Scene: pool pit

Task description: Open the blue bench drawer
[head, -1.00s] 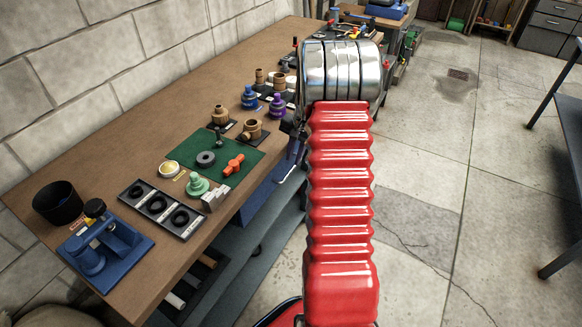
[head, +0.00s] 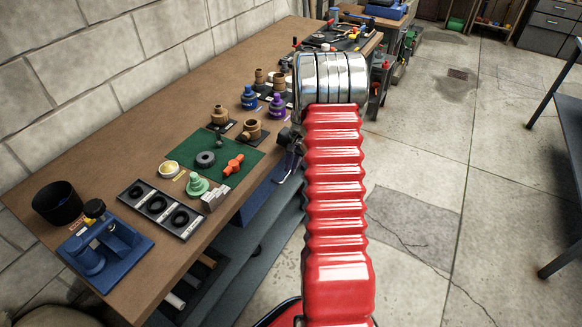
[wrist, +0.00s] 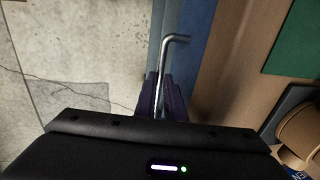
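The blue bench drawer (head: 257,195) is under the wooden bench top, partly hidden behind my arm. Its blue front also shows as an edge in the wrist view (wrist: 194,42). A bent silver handle (wrist: 167,55) stands out from it. My gripper's dark purple fingers (wrist: 160,97) are on either side of the handle bar's near part, with little or no gap visible. I cannot tell whether they press on it. In the head view my gripper (head: 294,146) is mostly hidden behind my red arm. The drawer shows no clear opening.
The bench top (head: 150,110) holds a green mat (head: 240,160) with fittings, a grey ring tray (head: 190,229), a blue clamp tool (head: 105,250) and a black cup (head: 58,203). The floor (head: 420,180) right of my arm is clear. A dark-legged table stands far right.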

